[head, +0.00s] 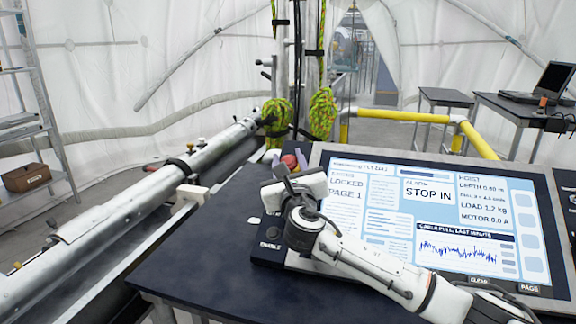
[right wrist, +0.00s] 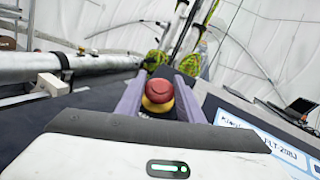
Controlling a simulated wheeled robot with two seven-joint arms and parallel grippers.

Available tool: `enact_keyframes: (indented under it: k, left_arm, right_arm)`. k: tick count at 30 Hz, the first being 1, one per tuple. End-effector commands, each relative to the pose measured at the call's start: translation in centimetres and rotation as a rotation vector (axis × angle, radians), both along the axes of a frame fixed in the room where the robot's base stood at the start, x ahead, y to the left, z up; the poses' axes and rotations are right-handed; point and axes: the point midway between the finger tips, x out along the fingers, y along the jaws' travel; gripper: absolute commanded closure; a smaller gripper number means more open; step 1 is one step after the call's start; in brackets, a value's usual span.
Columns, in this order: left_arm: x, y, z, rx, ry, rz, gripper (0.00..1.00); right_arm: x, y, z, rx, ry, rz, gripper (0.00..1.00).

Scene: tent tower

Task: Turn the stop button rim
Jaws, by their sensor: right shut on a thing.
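The stop button (right wrist: 158,92) is a red cap above a yellow part, between my right gripper's two purple fingers in the right wrist view. In the head view a bit of its red cap (head: 289,160) shows behind my right wrist. My right gripper (head: 287,157) is shut on the button from its two sides. It also shows in the right wrist view (right wrist: 159,95). The button's lower part is mostly hidden. The console screen (head: 430,215) reads "STOP IN" and "LOCKED". My left gripper is not in view.
The dark desk top (head: 205,255) is bare left of the console. A long metal tube (head: 130,200) lies along the left. Yellow-green ropes (head: 322,112) hang behind the button. A yellow railing (head: 395,115) and a laptop (head: 552,85) are at the back right.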

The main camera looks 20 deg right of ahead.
Motion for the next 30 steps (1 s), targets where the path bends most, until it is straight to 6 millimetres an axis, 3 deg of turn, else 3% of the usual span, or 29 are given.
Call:
enact_keyframes:
  k: [13,30]
  left_arm:
    - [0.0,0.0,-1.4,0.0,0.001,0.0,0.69]
    - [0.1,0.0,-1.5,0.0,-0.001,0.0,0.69]
  right_arm:
    - [0.0,0.0,-0.4,0.118,-0.074,-0.202,0.89]
    - [0.0,-0.1,-0.4,0.137,-0.084,-0.238,0.89]
